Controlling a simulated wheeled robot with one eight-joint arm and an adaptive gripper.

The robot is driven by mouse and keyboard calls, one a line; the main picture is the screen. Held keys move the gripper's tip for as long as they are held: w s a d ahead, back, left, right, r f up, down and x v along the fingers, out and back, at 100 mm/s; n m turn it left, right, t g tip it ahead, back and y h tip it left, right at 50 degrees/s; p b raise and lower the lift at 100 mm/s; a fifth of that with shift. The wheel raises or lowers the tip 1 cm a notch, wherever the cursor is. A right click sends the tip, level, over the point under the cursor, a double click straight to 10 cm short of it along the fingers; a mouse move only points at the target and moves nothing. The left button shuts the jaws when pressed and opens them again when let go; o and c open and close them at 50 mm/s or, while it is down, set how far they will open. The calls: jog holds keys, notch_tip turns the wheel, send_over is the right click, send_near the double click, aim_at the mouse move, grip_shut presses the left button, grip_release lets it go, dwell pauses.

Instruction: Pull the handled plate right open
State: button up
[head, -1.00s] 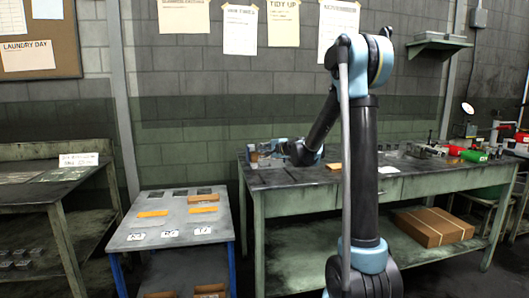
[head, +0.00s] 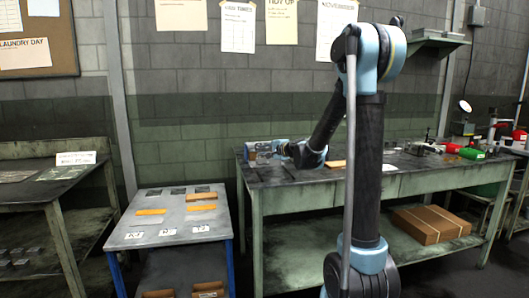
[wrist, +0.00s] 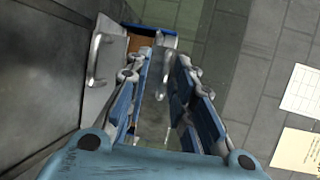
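In the wrist view, a grey plate (wrist: 101,88) with a curved metal handle (wrist: 95,62) is at the left, outside my left finger. My gripper (wrist: 167,65) has its two blue-and-grey fingers apart, with a clear gap between them. A second bright metal bar (wrist: 163,82), handle-like, shows in that gap; I cannot tell whether it touches a finger. A blue-edged part (wrist: 150,30) with brown inside lies beyond the fingertips. In the head view my gripper (head: 264,151) is low over the left end of the green workbench (head: 415,180), and the plate cannot be made out.
A small grey table (head: 140,226) with orange pieces and cards stands left of the bench. A wooden block (head: 335,164) lies on the bench right of my gripper. Small tools and red and green bins are at the right end. A cardboard box (head: 432,224) sits on the lower shelf.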

dwell(0.3)
jog(key=v, duration=1.1)
jog(key=shift+s+d, duration=0.25)
jog(key=shift+d, duration=0.05)
jog(key=shift+s+r, duration=0.1)
jog(key=s+d+f+n+g+h, duration=0.3)
jog(key=s+d+f, duration=0.3)
jog(key=s, duration=0.7)
jog(key=s+d+f+n+g+h, duration=0.3)
jog(key=s+d+f, duration=0.3)
jog(key=s, duration=0.7)
jog(key=s+d+f+n+g+h, duration=0.3)
jog(key=s+f, duration=0.6)
jog(key=s, duration=0.4)
jog(key=d+n+g, duration=0.1)
jog(key=d+n, duration=0.1)
jog(key=d, duration=0.1)
jog(key=shift+h, duration=0.4)
jog(key=shift+w, duration=0.1)
